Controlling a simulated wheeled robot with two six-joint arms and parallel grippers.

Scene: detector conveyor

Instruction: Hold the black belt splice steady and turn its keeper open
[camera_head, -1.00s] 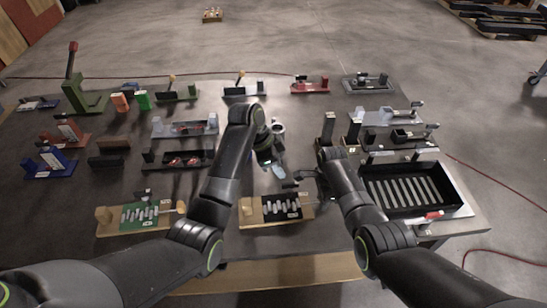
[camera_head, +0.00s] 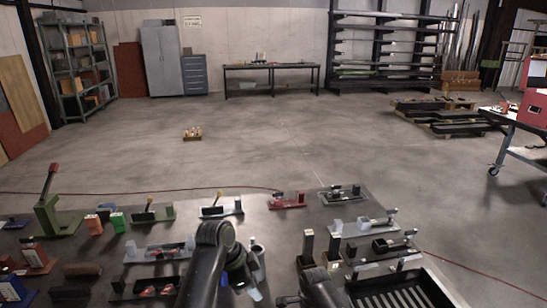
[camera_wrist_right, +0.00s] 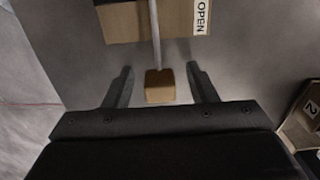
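The black belt splice is below the bottom edge of the head view and cannot be seen there.
The dark table (camera_head: 285,236) carries several fixtures, with a slotted black tray (camera_head: 402,291) at right. Open floor lies beyond the table.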

